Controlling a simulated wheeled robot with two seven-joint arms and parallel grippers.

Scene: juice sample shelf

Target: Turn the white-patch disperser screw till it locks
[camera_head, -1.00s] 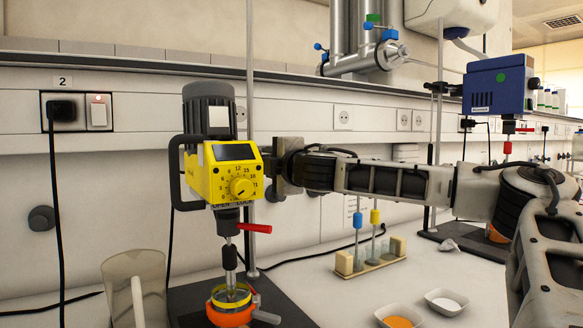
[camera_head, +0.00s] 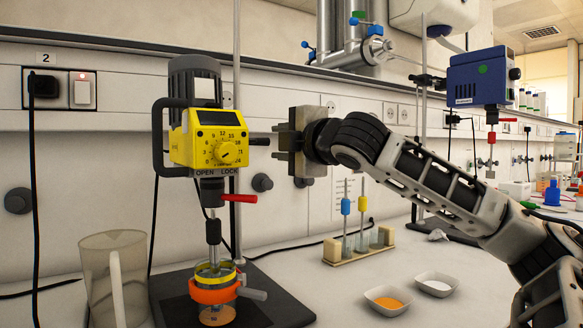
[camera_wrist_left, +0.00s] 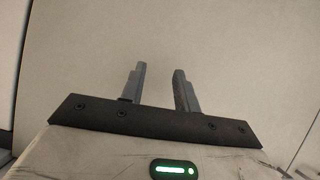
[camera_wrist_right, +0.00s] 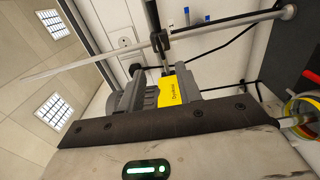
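The white-patch disperser (camera_head: 206,150) is yellow with a grey motor and a white patch (camera_head: 205,89) on it. It stands at left in the head view. An OPEN LOCK label sits above its red handle (camera_head: 238,198), which points right. A black rod (camera_head: 260,142) sticks out of its right side. My right gripper (camera_head: 283,142) is just right of this rod; contact cannot be told. In the right wrist view its fingers (camera_wrist_right: 160,90) are apart, with the yellow housing (camera_wrist_right: 173,91) showing between them. My left gripper (camera_wrist_left: 159,85) is open and empty, facing a plain pale surface, outside the head view.
A tube rack (camera_head: 358,246) and two dishes (camera_head: 388,299) are at right. A blue disperser (camera_head: 478,80) with a green patch stands farther back.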

